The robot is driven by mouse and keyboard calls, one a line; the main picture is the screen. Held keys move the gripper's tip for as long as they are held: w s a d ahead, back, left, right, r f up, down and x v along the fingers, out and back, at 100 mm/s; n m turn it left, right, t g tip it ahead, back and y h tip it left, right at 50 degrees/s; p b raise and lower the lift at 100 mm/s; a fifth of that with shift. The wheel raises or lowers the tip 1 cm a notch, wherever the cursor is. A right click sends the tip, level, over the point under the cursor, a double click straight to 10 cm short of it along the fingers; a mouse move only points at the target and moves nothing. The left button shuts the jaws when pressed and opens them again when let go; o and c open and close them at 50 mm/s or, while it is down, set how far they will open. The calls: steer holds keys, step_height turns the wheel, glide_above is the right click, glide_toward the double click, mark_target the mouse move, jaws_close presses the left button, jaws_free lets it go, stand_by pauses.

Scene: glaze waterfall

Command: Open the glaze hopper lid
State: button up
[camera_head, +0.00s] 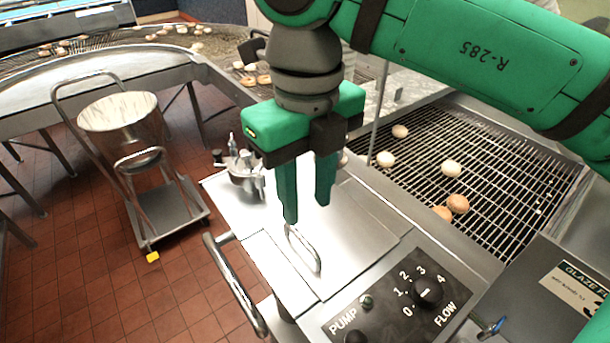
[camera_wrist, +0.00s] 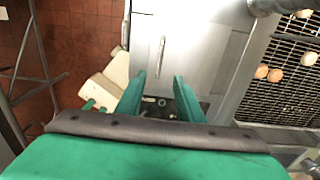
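The glaze hopper lid (camera_head: 345,222) is a flat steel panel on the machine top and looks shut. A small loop handle (camera_head: 304,250) stands up from the steel top near its front. In the wrist view the handle (camera_wrist: 161,57) shows as a thin upright bar on the steel panel (camera_wrist: 193,40). My gripper (camera_head: 307,212) points down with its two green fingers apart and nothing between them. It is above and just behind the handle in the head view, seemingly not touching it. In the wrist view the handle lies beyond my fingertips (camera_wrist: 160,79), between their lines.
A control panel (camera_head: 390,305) with a flow knob is in front. A curved rail (camera_head: 236,285) runs along the machine's left side. A wire conveyor (camera_head: 490,200) with several doughnuts lies right. A trolley with a bucket (camera_head: 125,125) stands left on the floor.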

mark_target(307, 244)
step_height(307, 244, down, 10)
steer(key=shift+s+f, duration=0.15)
steer(key=shift+f, duration=0.1)
stand_by(0.3)
jaws_close()
stand_by(1.5)
